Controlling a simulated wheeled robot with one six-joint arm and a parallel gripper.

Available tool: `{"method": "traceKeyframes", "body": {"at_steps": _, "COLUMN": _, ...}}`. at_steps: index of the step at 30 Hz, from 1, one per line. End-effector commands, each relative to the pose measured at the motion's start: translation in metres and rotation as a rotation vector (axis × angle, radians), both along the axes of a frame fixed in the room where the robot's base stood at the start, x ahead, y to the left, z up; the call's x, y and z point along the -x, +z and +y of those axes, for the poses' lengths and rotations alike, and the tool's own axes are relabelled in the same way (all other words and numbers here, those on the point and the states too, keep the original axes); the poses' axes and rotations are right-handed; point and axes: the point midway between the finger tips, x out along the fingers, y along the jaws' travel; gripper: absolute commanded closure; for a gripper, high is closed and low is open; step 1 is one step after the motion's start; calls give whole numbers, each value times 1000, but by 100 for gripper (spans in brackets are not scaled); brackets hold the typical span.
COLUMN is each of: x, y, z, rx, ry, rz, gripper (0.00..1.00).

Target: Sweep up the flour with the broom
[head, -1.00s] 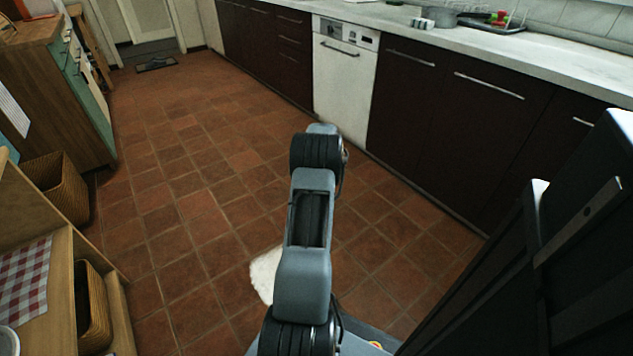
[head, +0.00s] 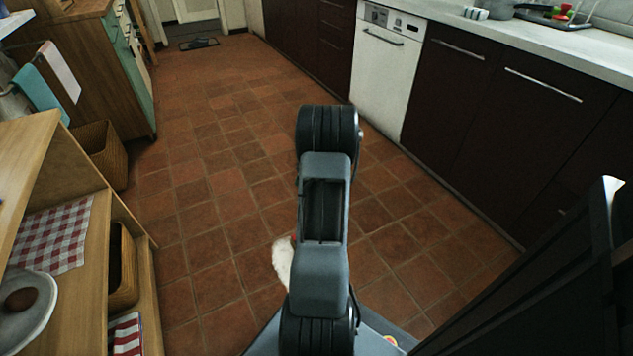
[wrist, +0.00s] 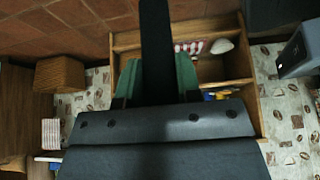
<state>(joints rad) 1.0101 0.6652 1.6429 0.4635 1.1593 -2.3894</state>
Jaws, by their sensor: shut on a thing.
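The flour (head: 282,262) is a white patch on the tiled floor in the head view, just left of my arm, which hides part of it. A small red bit shows at its upper edge, too small to identify. My gripper (wrist: 157,78) shows in the wrist view with green fingers, shut on a long dark bar (wrist: 155,35). The bar looks like the handle of the broom and runs out of the top of the picture. The broom's head is not visible. In the head view my gripper is hidden behind my arm.
A wooden shelf unit (head: 85,185) stands close on the left, with a checked cloth (head: 50,240) and a plate (head: 25,310) on it. A wicker basket (head: 98,153) stands beyond it. Dark cabinets (head: 480,120) and a white dishwasher (head: 384,65) line the right. The floor ahead is clear.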

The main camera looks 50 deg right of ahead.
Motion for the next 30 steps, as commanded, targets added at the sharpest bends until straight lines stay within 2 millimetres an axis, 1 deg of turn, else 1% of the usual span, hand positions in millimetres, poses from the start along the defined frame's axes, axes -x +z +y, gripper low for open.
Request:
{"method": "traceKeyframes", "body": {"at_steps": 1, "x": -3, "y": -3, "z": 8, "rx": -3, "ry": 2, "rz": 0, "gripper": 100}}
{"method": "traceKeyframes", "body": {"at_steps": 3, "x": -7, "y": -3, "z": 15, "rx": -4, "ry": 2, "rz": -1, "gripper": 100}}
{"method": "traceKeyframes", "body": {"at_steps": 11, "x": -14, "y": -4, "z": 29, "rx": -7, "ry": 0, "rz": -1, "gripper": 100}}
{"method": "traceKeyframes", "body": {"at_steps": 14, "x": -18, "y": -5, "z": 38, "rx": -9, "ry": 0, "rz": 1, "gripper": 100}}
{"method": "traceKeyframes", "body": {"at_steps": 30, "x": -53, "y": -5, "z": 115, "rx": -10, "ry": 2, "rz": 2, "gripper": 100}}
